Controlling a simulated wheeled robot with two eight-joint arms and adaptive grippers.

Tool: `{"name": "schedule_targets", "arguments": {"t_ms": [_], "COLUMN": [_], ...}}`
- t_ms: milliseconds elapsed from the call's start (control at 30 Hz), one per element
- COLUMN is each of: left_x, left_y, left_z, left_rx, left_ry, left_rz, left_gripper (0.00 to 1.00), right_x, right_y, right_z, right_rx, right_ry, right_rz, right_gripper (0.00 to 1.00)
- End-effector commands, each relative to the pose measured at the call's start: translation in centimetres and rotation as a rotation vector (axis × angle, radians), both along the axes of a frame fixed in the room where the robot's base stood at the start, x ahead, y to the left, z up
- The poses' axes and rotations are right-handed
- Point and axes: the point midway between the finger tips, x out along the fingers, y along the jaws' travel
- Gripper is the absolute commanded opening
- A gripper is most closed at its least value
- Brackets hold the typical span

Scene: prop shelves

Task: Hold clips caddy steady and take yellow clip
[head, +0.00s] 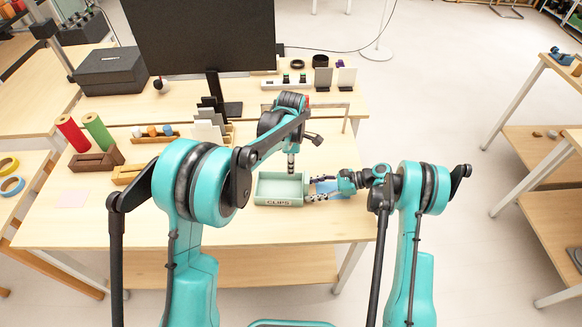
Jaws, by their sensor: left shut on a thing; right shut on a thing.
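The clips caddy (278,202) is a pale green open box with "CLIPS" on its front, on the middle table. My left gripper (291,168) points straight down at the caddy's back right. Its fingers are close together on something small; the yellow clip is hidden from this view, so I cannot make out what they hold. My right gripper (309,189) comes in low from the right, with its fingertips at the caddy's right end. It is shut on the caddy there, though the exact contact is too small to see. The caddy stands level on the table.
Upright card racks (210,130) and a monitor (205,35) stand behind.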

Motion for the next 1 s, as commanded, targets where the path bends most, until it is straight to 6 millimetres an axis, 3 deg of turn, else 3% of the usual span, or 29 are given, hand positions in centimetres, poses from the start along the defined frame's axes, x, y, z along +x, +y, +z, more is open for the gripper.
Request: {"name": "schedule_targets", "arguments": {"t_ms": [400, 433, 500, 833, 1000], "left_x": [0.0, 0.0, 0.0, 0.0, 0.0], "left_y": [0.0, 0.0, 0.0, 0.0, 0.0], "left_z": [0.8, 0.8, 0.8, 0.8, 0.8], "left_rx": [0.000, 0.000, 0.000, 0.000, 0.000], "left_ry": [0.000, 0.000, 0.000, 0.000, 0.000], "left_rz": [0.000, 0.000, 0.000, 0.000, 0.000], "left_gripper": [0.01, 0.01, 0.01, 0.01, 0.01], "right_x": [0.0, 0.0, 0.0, 0.0, 0.0], "right_y": [0.0, 0.0, 0.0, -0.1, -1.8], "right_z": [0.0, 0.0, 0.0, 0.0, 0.7], "right_rx": [0.000, 0.000, 0.000, 0.000, 0.000], "right_ry": [0.000, 0.000, 0.000, 0.000, 0.000], "right_rz": [0.000, 0.000, 0.000, 0.000, -0.002], "right_gripper": [0.26, 0.56, 0.75, 0.75, 0.75]}}
